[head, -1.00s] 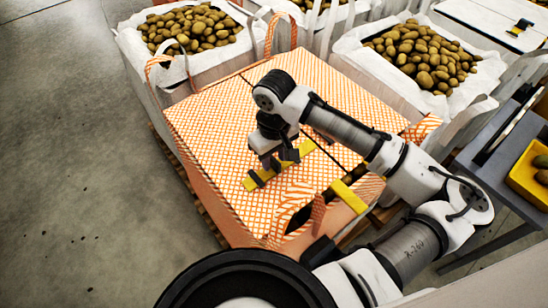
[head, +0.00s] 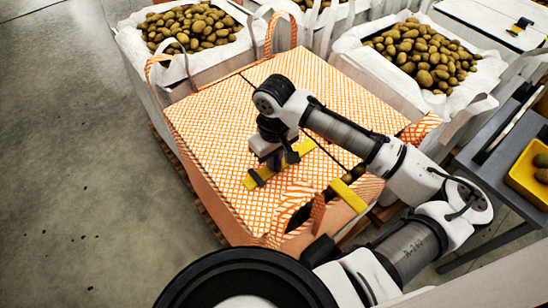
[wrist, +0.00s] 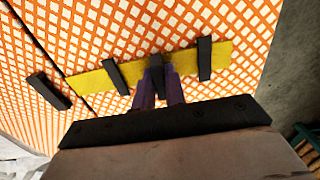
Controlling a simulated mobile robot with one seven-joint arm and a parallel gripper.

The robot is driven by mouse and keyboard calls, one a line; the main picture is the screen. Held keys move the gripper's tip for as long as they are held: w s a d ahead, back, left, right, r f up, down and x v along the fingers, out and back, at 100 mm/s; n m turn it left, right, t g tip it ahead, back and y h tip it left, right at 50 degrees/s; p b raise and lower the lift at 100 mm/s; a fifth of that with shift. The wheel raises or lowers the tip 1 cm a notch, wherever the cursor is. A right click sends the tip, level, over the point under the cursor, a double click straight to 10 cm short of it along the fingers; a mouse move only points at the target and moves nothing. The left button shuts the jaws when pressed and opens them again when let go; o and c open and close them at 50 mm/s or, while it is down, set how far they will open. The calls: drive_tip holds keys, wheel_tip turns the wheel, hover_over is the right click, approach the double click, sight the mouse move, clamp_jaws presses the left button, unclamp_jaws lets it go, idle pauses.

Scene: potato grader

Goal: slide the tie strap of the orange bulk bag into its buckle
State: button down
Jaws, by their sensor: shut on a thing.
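The orange-checked bulk bag (head: 215,115) has a closed flat top, crossed by a thin dark seam. A flat yellow tie strap (head: 303,150) lies on that top; it also shows in the wrist view (wrist: 90,83), passing under two black cross bars (wrist: 204,58). My gripper (head: 273,163) is over the strap's middle. In the wrist view its fingers (wrist: 157,82) are shut on a small black tab (wrist: 156,64) on the strap. A separate black bar, seemingly the buckle (wrist: 48,91), lies past the strap's left end, across the seam and apart from it. My arm hides it in the head view.
Another yellow strip (head: 349,195) lies at the bag's right edge. Loops of orange webbing (head: 283,32) stand at the corners. White bags of potatoes (head: 345,50) stand behind. A grey table with a yellow crate (head: 524,178) is at right. Open floor (head: 70,150) lies at left.

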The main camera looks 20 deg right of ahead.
sight(297, 145)
drive_tip(key=w+d, duration=0.1)
drive_tip(key=d, duration=0.1)
drive_tip(key=w+d, duration=0.1)
drive_tip(key=d, duration=0.4)
drive_tip(key=shift+w, duration=0.4)
drive_tip(key=c, duration=1.4)
unclamp_jaws()
drive_tip(key=shift+c, duration=0.2)
drive_tip(key=shift+r, duration=0.1)
wheel_tip(297, 145, up, 14)
drive_tip(key=b, duration=0.1)
drive_tip(key=shift+f, duration=0.2)
